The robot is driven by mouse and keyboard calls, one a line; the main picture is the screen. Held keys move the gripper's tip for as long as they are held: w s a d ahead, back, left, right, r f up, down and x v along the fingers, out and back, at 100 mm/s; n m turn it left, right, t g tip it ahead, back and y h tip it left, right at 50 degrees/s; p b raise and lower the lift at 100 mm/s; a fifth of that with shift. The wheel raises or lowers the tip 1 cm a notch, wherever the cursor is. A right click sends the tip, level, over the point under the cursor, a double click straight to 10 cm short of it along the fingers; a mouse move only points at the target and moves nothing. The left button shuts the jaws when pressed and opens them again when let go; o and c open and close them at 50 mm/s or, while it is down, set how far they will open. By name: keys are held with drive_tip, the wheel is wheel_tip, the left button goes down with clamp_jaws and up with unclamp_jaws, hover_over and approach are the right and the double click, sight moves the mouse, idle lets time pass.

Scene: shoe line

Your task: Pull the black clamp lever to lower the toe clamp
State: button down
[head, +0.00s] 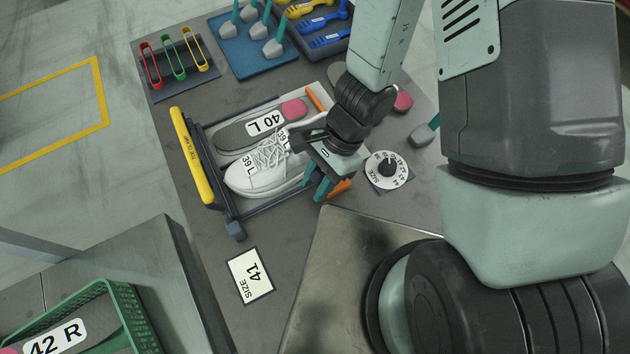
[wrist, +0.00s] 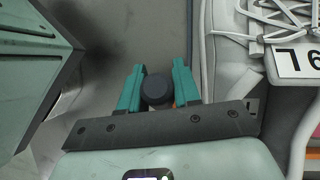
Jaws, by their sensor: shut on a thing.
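The black clamp lever's round knob (wrist: 157,90) is between the teal fingers of my gripper (wrist: 156,88) in the wrist view, and the jaws are shut on it. In the head view my gripper (head: 319,188) is at the near right end of the shoe fixture, and the lever is hidden there. The yellow toe clamp bar (head: 190,155) is at the fixture's left end, on a dark frame (head: 272,208). Whether it is raised cannot be told.
A size dial (head: 387,170) is just right of my gripper. A size 41 card (head: 250,275) lies on the grey table (head: 205,235). A tool rack (head: 180,62) and blue tray (head: 262,62) stand behind. A green crate (head: 125,310) is at lower left.

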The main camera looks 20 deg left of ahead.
drive_tip(key=shift+w+d+r+g+y, duration=0.4)
drive_tip(key=shift+w+d+g+y, duration=0.1)
drive_tip(key=shift+g+y, duration=0.35)
drive_tip(key=shift+w+d+r+g+y, duration=0.35)
drive_tip(key=shift+w+d+g+y, duration=0.15)
drive_tip(key=shift+g+y, duration=0.35)
drive_tip(key=c, duration=0.9)
unclamp_jaws()
drive_tip(key=shift+o, duration=0.2)
drive_tip(key=v, duration=1)
drive_tip(key=shift+w+d+r, duration=0.15)
drive_tip(key=shift+w+r, duration=0.1)
drive_tip(key=shift+w, duration=0.05)
